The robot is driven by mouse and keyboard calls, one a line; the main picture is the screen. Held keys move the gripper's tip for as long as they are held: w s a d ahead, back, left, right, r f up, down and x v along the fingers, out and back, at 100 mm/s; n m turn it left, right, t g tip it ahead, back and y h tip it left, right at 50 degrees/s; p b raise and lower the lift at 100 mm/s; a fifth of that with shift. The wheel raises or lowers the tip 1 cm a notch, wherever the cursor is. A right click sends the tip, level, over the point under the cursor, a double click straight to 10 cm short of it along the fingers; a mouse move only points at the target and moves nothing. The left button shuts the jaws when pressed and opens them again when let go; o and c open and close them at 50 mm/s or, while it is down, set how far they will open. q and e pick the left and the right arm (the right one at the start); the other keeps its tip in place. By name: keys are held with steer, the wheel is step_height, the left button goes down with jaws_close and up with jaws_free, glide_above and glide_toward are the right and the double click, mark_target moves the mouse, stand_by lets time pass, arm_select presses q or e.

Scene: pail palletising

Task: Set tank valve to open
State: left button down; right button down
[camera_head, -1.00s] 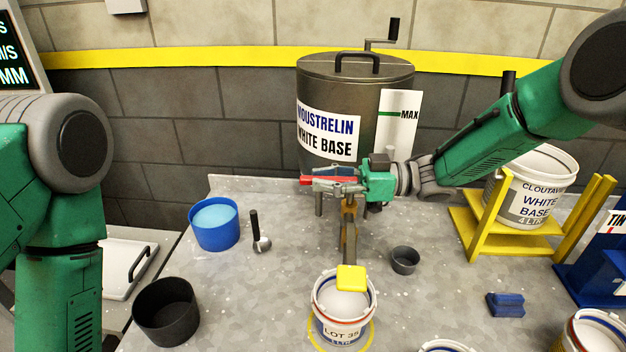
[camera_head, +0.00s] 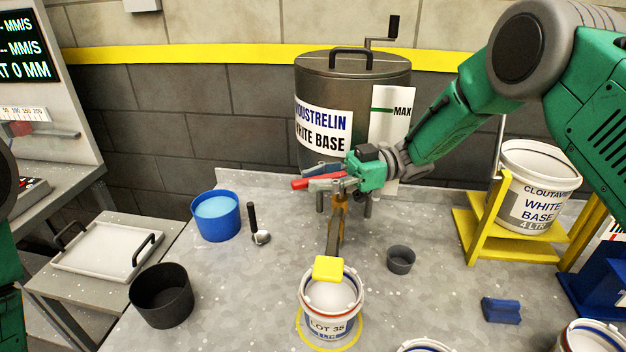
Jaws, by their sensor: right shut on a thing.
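The dark metal tank (camera_head: 345,75), labelled white base, stands at the back of the bench on legs. Its valve's red lever (camera_head: 302,183) shows at the tank's lower front, pointing left. My right gripper (camera_head: 328,184) is shut on the red lever, and its fingers hide part of it. My left gripper is out of view.
A blue tub (camera_head: 216,232), a scoop (camera_head: 261,237) and a black tub (camera_head: 162,310) stand to the left. A small grey cup (camera_head: 401,261) and a blue block (camera_head: 501,310) are right of the pail. A yellow stand (camera_head: 465,235) holds a tilted white pail (camera_head: 545,170).

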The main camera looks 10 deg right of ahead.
steer(key=shift+s+a+f, duration=0.1)
steer(key=c, duration=1.7)
jaws_free()
steer(key=shift+o, duration=1.1)
steer(key=shift+a, duration=0.2)
steer(key=d, duration=0.4)
steer(key=w+d, duration=0.1)
steer(key=d, duration=0.6)
steer(key=shift+w+d, duration=0.35)
steer(key=shift+d, duration=0.05)
